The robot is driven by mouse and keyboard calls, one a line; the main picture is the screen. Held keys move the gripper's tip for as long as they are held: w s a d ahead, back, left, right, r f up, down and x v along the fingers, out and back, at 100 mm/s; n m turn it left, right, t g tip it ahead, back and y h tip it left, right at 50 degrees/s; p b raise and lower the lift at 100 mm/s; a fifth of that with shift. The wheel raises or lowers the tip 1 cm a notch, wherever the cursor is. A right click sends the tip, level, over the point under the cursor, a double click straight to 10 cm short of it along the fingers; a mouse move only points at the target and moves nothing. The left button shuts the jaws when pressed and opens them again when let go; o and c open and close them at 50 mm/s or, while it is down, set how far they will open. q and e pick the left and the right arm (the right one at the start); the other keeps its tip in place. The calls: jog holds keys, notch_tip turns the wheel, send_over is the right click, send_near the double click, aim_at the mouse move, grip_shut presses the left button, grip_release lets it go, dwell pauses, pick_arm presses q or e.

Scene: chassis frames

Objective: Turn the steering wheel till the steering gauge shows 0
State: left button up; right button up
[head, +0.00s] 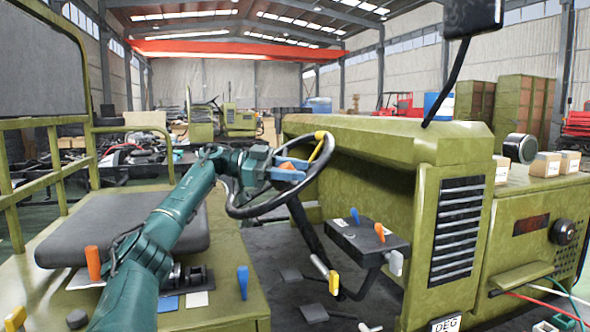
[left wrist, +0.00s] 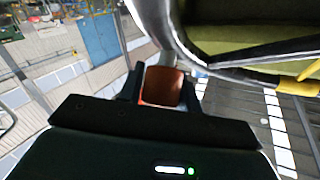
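The steering wheel (head: 322,163) has a dark rim with a yellow band (head: 318,149) at its upper right; the rim also crosses the top of the left wrist view (left wrist: 240,76). An orange knob (head: 288,166) sits at the wheel's upper left; it shows as a red-brown block (left wrist: 162,86) in the left wrist view. My left gripper (head: 290,170) has its fingers on both sides of this knob and appears closed on it. A plate marked DEG (head: 446,324) is cut off at the bottom edge; no gauge reading is visible. My right gripper is not in view.
The olive vehicle hood (head: 380,140) stands just beyond the wheel, with a lever box (head: 355,238) below it. A dark seat (head: 125,228) is at left. Orange (head: 92,262) and blue (head: 242,280) levers stand near my left arm.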

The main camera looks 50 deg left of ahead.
pick_arm(q)
jog(key=o, duration=0.4)
jog(key=shift+s, duration=0.1)
jog(key=p+v, duration=0.1)
jog(key=v, duration=0.4)
jog(key=r+p+v, duration=0.1)
jog(key=v, duration=0.1)
jog(key=shift+s+a+p, duration=0.25)
jog(key=shift+a+p, duration=0.05)
jog(key=shift+p, duration=0.05)
jog(key=shift+f+p+v, duration=0.2)
jog(key=shift+p+v, duration=0.35)
jog(key=shift+v, duration=0.45)
jog(key=shift+f+p+v, duration=0.15)
jog(key=shift+p+v, duration=0.4)
jog(key=shift+v, duration=0.5)
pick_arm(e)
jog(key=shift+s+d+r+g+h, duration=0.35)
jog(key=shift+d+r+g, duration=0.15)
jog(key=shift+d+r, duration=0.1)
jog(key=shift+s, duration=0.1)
